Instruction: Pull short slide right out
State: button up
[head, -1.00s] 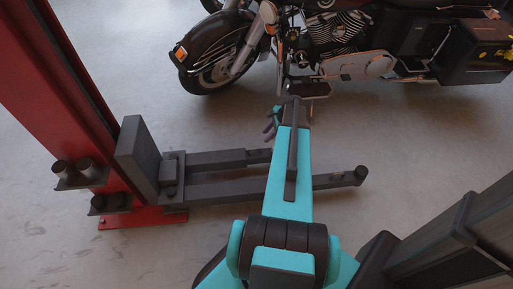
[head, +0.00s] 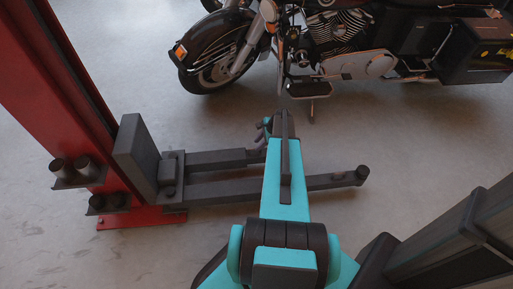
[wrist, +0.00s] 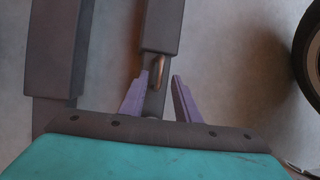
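The far, shorter lift arm (head: 215,161) runs right from the red post. Its narrower short slide (head: 256,154) shows at its right end, partly hidden by my arm. In the wrist view the wide sleeve (wrist: 162,25) comes from the top, and the slide (wrist: 154,102) runs from it down between my fingers, with a copper-coloured rounded part (wrist: 158,68) near the sleeve. My gripper (wrist: 160,76) is open, with one purple finger on each side of the slide. The right finger stands clear; I cannot tell if the left one touches. In the head view my gripper (head: 262,137) is at the slide's end.
A second, longer lift arm (head: 315,182) lies nearer, ending in a round pad (head: 362,173); it also shows at left in the wrist view (wrist: 55,50). The red post (head: 70,90) stands left. A motorcycle (head: 340,55) stands behind. Floor right of the slide is clear.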

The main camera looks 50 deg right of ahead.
aim_at(256, 154)
jog(key=shift+x, duration=1.75)
grip_shut()
